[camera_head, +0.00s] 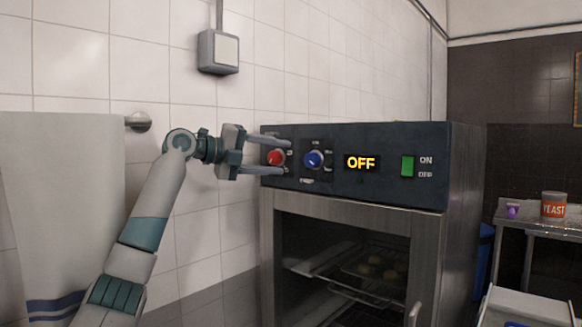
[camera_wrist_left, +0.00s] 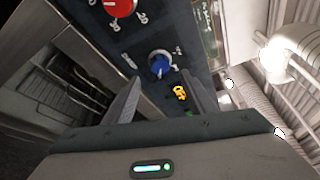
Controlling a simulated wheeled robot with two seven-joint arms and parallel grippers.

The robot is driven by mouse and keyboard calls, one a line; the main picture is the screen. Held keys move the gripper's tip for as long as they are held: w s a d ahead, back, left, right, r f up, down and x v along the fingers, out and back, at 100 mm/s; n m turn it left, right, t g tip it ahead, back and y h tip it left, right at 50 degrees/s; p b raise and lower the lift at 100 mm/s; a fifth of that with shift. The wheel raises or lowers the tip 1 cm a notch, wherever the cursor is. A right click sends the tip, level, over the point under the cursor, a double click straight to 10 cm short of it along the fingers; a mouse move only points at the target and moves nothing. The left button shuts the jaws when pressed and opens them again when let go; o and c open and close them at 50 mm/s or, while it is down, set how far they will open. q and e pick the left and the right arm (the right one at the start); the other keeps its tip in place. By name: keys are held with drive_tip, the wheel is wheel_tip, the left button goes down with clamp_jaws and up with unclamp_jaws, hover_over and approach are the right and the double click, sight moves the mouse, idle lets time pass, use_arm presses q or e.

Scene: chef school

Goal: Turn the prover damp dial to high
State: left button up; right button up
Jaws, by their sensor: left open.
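The prover (camera_head: 393,136) has a dark control panel with a red dial (camera_head: 276,157) and a blue dial (camera_head: 313,159). In the left wrist view the red dial (camera_wrist_left: 120,6) has numbers around it, and the blue dial (camera_wrist_left: 160,66) has small word labels, hard to read. My left gripper (camera_head: 289,157) is open and empty in front of the panel. In the head view its fingers pass above and below the red dial. In the left wrist view the fingertips (camera_wrist_left: 160,78) lie on either side of the blue dial's line, and I see no contact. My right gripper is out of view.
An orange OFF display (camera_head: 361,163) and a green switch (camera_head: 407,166) sit right of the dials. Below is the prover's glass door (camera_head: 340,262) with racks inside. A yeast tin (camera_head: 553,205) and a purple cup (camera_head: 513,210) stand on a table at right. A towel (camera_head: 60,200) hangs at left.

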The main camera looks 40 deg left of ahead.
use_arm(q)
drive_tip(key=shift+b+v, duration=0.35)
drive_tip(key=shift+v, duration=1.2)
